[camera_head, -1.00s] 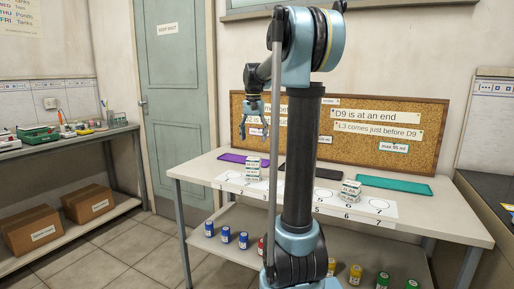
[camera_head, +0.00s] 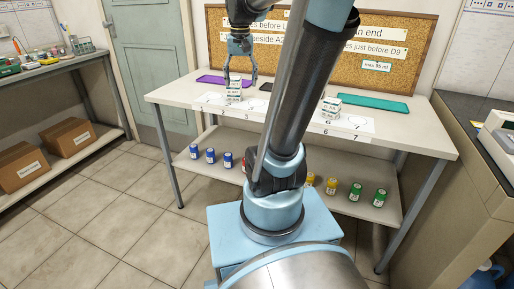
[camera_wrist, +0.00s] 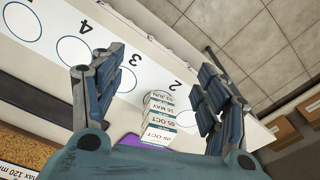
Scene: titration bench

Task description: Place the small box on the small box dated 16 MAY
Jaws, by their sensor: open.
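A stack of small white boxes with green bands (camera_head: 233,92) stands on the left part of the white table. It also shows in the wrist view (camera_wrist: 158,120), with labels reading JUN, MAY and OCT; the day numbers are hard to read. A second stack of small boxes (camera_head: 329,107) stands further right, partly hidden by my arm. Its dates are too small to read. My gripper (camera_head: 240,86) is open and empty, pointing down at the left stack. In the wrist view its fingers (camera_wrist: 160,65) are spread to either side of that stack, apart from it.
Numbered circles lie on a white strip (camera_wrist: 80,50) on the table. A purple mat (camera_head: 212,78) and a teal mat (camera_head: 375,103) lie behind. Coloured jars stand on the lower shelf (camera_head: 222,146). A corkboard with notes (camera_head: 430,57) stands behind the table.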

